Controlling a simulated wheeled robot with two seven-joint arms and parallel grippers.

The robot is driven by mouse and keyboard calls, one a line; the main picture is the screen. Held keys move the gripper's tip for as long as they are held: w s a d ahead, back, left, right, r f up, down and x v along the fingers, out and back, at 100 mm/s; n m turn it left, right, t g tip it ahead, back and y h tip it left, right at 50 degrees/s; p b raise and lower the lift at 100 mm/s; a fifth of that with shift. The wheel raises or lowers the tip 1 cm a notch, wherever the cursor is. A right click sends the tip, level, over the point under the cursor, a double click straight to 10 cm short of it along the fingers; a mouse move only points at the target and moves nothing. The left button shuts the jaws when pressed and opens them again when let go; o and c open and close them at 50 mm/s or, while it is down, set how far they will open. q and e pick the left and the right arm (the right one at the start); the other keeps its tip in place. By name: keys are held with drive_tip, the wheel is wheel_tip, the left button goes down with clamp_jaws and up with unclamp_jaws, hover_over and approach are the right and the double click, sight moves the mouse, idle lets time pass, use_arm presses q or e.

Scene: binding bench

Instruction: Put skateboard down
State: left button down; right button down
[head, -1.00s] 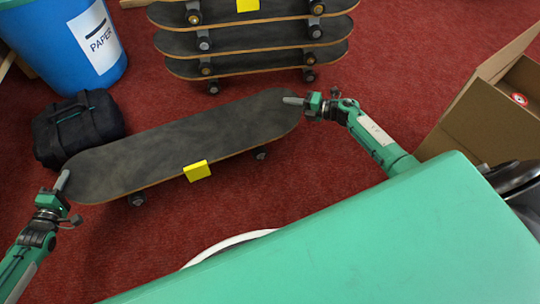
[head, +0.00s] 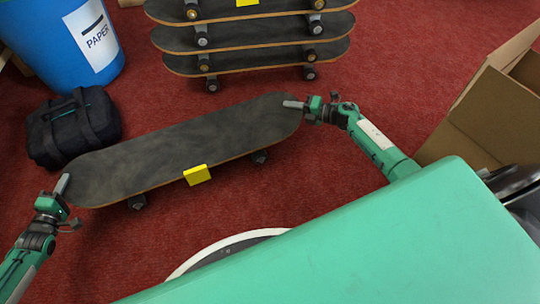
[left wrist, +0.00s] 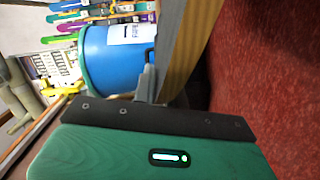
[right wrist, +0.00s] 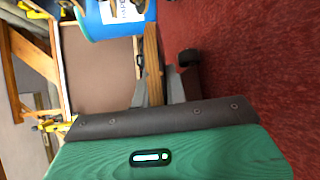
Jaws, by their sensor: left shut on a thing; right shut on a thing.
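The skateboard (head: 180,150) has a dark grip top, a wooden edge and a yellow tag (head: 197,174) on its near side. It is held deck up between my two grippers, with wheels below. My left gripper (head: 63,184) is shut on its left end; the deck edge also shows in the left wrist view (left wrist: 187,50). My right gripper (head: 294,104) is shut on its right end; the deck edge shows in the right wrist view (right wrist: 152,60). I cannot tell whether the wheels touch the floor.
A stack of skateboards (head: 250,34) stands behind on the red carpet (head: 360,110). A black bag (head: 72,127) lies close behind the board's left end. A blue paper bin (head: 60,50) stands at back left. An open cardboard box (head: 490,115) is at the right.

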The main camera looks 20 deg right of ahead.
use_arm(q)
drive_tip(key=shift+w+a+f, duration=0.1)
use_arm(e)
drive_tip(key=shift+w+d+f, duration=0.1)
use_arm(q)
drive_tip(key=c, duration=1.9)
unclamp_jaws()
drive_tip(key=shift+f, duration=0.25)
use_arm(e)
drive_tip(key=c, duration=1.8)
unclamp_jaws()
drive_tip(key=shift+f, duration=0.25)
drive_tip(key=shift+c, duration=0.2)
use_arm(q)
drive_tip(key=o, duration=0.5)
drive_tip(key=shift+r, duration=0.15)
drive_tip(key=shift+c, duration=0.2)
use_arm(e)
drive_tip(key=o, duration=0.4)
drive_tip(key=shift+r, duration=0.1)
use_arm(q)
drive_tip(key=o, duration=0.8)
use_arm(e)
drive_tip(key=shift+o, duration=0.2)
use_arm(q)
drive_tip(key=shift+s, duration=0.2)
drive_tip(key=v, duration=1.1)
drive_tip(key=shift+s+a, duration=0.15)
drive_tip(key=shift+s, duration=0.2)
